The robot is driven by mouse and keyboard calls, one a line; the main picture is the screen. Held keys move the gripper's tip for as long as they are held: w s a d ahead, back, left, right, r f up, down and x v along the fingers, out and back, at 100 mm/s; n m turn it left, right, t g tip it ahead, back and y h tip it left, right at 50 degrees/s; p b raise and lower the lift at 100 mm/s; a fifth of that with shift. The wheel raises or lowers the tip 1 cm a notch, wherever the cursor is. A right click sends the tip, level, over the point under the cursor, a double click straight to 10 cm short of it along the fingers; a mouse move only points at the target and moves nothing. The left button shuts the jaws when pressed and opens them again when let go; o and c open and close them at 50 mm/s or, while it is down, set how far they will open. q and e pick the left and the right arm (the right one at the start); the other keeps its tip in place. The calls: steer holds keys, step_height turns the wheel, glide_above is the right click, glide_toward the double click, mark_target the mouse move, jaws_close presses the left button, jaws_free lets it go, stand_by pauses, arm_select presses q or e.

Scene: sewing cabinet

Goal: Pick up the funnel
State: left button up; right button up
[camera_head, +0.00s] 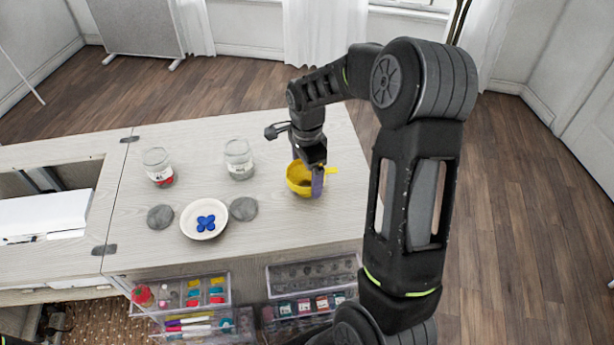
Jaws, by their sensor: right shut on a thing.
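A yellow funnel (298,179) with a small tab on its right side is at the right part of the cabinet top. My right gripper (318,180) comes down over it from above and is shut on its right side, near the tab. The funnel's lower part is hidden, and I cannot tell whether it touches the top or is just above it. My left gripper is not in view.
Two glass jars (158,167) (239,160) stand left of the funnel. A white dish (186,226) with blue pieces sits between two grey round lids (160,217) (243,208). Clear drawers (313,273) hang in front. A white sewing machine part (42,214) lies at left.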

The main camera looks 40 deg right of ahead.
step_height(320, 180, up, 10)
steer(key=shift+b, duration=0.35)
stand_by(0.7)
